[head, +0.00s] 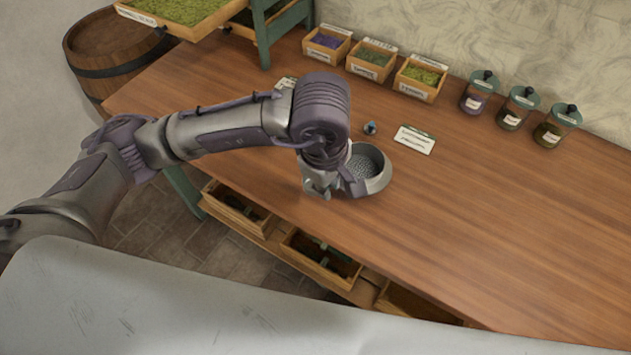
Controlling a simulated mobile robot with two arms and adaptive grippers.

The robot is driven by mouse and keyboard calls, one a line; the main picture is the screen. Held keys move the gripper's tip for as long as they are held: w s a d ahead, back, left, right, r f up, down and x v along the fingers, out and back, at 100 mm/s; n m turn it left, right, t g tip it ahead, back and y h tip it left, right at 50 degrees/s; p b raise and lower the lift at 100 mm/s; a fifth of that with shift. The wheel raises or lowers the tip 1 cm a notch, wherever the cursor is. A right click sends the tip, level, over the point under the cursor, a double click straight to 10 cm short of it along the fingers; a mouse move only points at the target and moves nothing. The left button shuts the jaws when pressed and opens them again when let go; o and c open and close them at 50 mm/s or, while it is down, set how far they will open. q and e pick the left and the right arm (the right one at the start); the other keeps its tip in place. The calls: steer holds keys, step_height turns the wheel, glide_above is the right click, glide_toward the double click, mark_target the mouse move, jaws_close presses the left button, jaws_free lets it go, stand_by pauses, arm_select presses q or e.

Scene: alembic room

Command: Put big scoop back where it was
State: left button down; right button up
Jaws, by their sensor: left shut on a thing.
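A grey, round, bowl-like piece with a speckled inside (370,172) shows at my left gripper, over the wooden table. It looks like the bowl of the big scoop; any handle is hidden behind the gripper. My left gripper (337,188) points down at the table's front part and is shut on it at its left side. I cannot tell whether the scoop touches the tabletop. My right gripper is not in view.
The table (500,230) is clear at right. Herb boxes (370,60) and lidded jars (516,108) line the back. A barrel (110,50) stands left.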

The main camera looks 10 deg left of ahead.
arm_select(q)
steer(key=w+a+f, duration=0.1)
steer(key=w+a+f+p, duration=0.1)
steer(key=w+a, duration=0.1)
steer(key=w+a+f+p, duration=0.1)
steer(key=shift+w+a, duration=0.2)
steer(key=shift+w, duration=0.1)
steer(key=w+a+f+p, duration=0.1)
steer(key=f, duration=0.1)
steer(key=w+a+f+p, duration=0.1)
steer(key=w+f, duration=0.1)
steer(key=w+a+f+p, duration=0.1)
steer(key=f, duration=0.2)
steer(key=shift+w+p, duration=0.25)
steer(key=shift+p, duration=0.1)
steer(key=shift+f, duration=0.35)
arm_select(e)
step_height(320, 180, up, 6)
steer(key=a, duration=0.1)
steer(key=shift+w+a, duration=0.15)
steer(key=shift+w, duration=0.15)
arm_select(q)
steer(key=shift+f, duration=0.1)
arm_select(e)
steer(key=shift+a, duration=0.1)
